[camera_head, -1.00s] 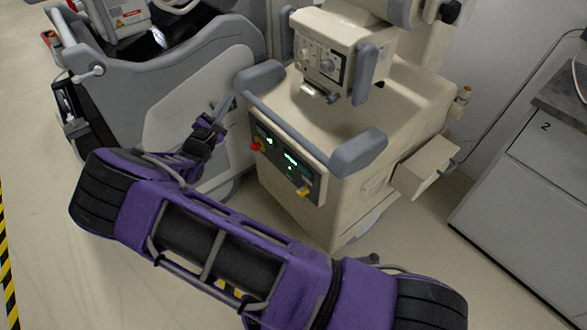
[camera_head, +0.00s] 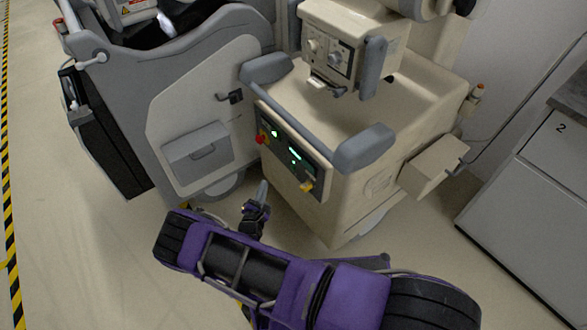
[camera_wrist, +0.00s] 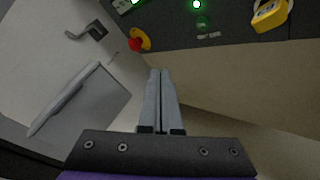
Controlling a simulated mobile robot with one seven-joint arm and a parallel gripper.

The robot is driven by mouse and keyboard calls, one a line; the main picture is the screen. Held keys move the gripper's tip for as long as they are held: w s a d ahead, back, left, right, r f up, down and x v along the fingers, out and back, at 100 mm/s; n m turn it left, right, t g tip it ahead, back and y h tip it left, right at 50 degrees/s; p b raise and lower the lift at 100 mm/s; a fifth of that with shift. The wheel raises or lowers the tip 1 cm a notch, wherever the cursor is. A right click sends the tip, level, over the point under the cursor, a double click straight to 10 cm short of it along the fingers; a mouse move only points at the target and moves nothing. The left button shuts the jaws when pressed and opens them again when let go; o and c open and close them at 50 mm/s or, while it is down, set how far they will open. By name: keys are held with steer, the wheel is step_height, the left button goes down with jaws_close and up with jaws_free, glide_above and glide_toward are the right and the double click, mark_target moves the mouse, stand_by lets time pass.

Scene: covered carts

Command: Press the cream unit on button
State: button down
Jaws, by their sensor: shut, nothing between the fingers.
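The cream unit (camera_head: 325,205) stands in the middle of the head view. Its dark control panel (camera_head: 285,148) faces me, with a green light (camera_head: 275,134), a lit green display (camera_head: 295,154), a red button on a yellow base (camera_head: 261,139) and a yellow control (camera_head: 306,186). In the wrist view the panel (camera_wrist: 235,25) runs along the top edge, with a bright green light (camera_wrist: 197,5) and a dimmer green round part (camera_wrist: 202,23). Which one is the on button, I cannot tell. My gripper (camera_head: 263,183) is shut and empty, below the panel and apart from it; its fingers also show in the wrist view (camera_wrist: 160,74).
A grey cart (camera_head: 185,110) with a handle and a drawer front (camera_head: 198,155) stands close on the left. A grey bar (camera_head: 305,115) runs above the panel. A white cabinet (camera_head: 530,210) is at the right. Floor is clear at the lower left.

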steer(key=w+d, duration=0.5)
steer(key=d, duration=0.2)
steer(key=shift+d+p, duration=0.15)
steer(key=shift+p, duration=0.15)
steer(key=shift+d+r, duration=0.1)
stand_by(2.1)
steer(key=shift+w+d, duration=0.2)
steer(key=shift+d, duration=0.05)
steer(key=shift+w+d, duration=0.25)
steer(key=shift+d, duration=0.1)
stand_by(0.9)
steer(key=shift+s+a, duration=0.5)
steer(key=shift+a, duration=0.2)
steer(key=shift+a, duration=0.1)
steer(key=shift+s+a, duration=0.7)
steer(key=shift+a, duration=0.3)
steer(key=shift+s+a, duration=0.7)
steer(key=shift+a, duration=0.3)
